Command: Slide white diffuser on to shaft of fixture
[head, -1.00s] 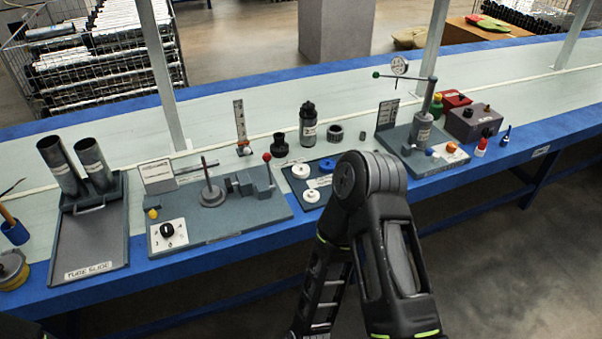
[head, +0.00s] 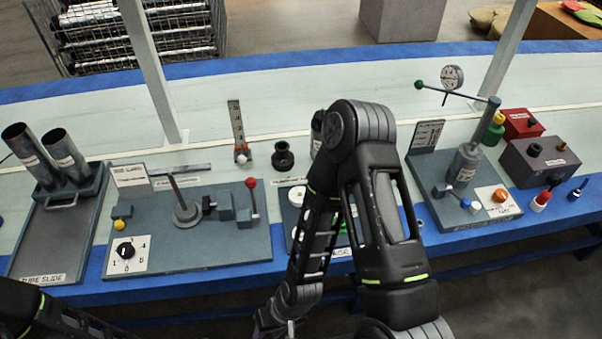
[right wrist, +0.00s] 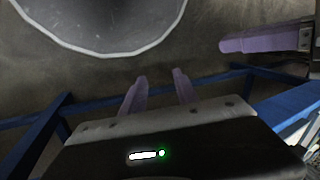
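The fixture (head: 225,250) is a grey board with an upright, slightly tilted-looking shaft (head: 176,189) standing on a round base, left of centre in the head view. A white diffuser disc (head: 297,196) lies in the dark parts tray (head: 284,186) right of the fixture; my right arm hides much of that tray. My right gripper is low before the bench, and in the right wrist view its lilac fingers (right wrist: 160,95) are apart with nothing between. My left arm shows at the head view's bottom left, its gripper cut off. A similar lilac finger (right wrist: 262,39) in the right wrist view looks like my left gripper's.
The tube slide (head: 55,230) with two dark tubes stands at the left. A gauge stand (head: 465,165) and red and grey boxes (head: 540,160) are at the right. A black ring part (head: 283,157) stands behind the tray. The bench strip behind the fixtures is mostly clear.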

